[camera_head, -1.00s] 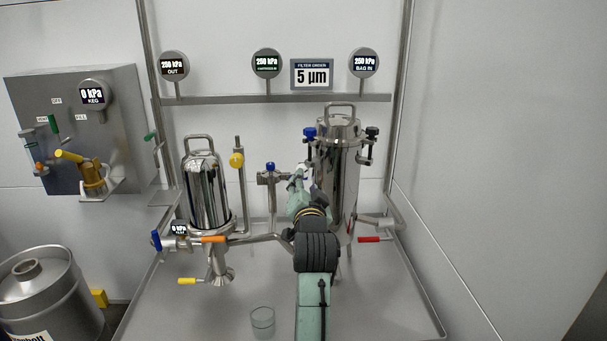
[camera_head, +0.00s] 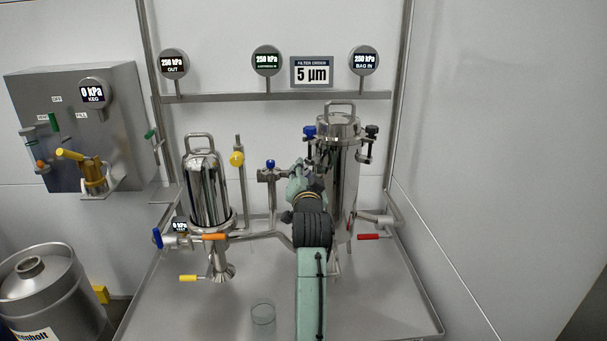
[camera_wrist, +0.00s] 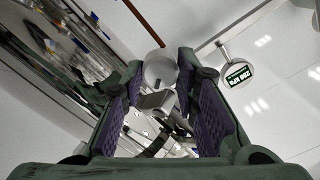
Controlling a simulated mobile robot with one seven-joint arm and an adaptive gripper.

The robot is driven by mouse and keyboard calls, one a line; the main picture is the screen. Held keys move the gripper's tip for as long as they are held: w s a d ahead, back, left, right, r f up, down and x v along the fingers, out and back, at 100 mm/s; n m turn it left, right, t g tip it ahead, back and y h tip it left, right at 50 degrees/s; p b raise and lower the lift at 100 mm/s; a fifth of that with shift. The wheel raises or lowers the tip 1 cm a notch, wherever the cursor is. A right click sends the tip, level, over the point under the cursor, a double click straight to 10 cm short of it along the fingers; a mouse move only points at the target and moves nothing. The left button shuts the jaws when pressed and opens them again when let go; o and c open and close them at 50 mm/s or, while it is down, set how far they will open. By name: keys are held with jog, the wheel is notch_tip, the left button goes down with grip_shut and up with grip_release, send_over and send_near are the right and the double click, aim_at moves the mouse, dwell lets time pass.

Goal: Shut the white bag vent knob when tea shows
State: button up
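In the wrist view a white round knob (camera_wrist: 160,68) shows between the tips of my gripper (camera_wrist: 160,82). The purple-padded fingers stand apart on either side of it; I cannot tell whether they touch it. In the head view my gripper (camera_head: 298,182) is against the left side of the tall steel bag housing (camera_head: 346,185), below its lid, and hides the knob there. No tea can be made out at the knob. The bag-in gauge (camera_head: 364,60) reads 250 kPa.
A smaller steel housing (camera_head: 207,190) stands left, with orange and yellow handles below. A clear glass (camera_head: 263,314) stands on the tray (camera_head: 395,300), apparently empty. Blue (camera_head: 309,132) and black (camera_head: 372,132) knobs flank the bag housing's top. A keg (camera_head: 45,290) is at lower left.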

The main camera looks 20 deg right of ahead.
grip_shut()
jog(key=shift+n, duration=0.3)
jog(key=n+b, duration=0.1)
jog(key=n, duration=0.8)
jog(key=shift+n, duration=0.3)
dwell(0.4)
jog(key=shift+o, duration=2.3)
grip_release()
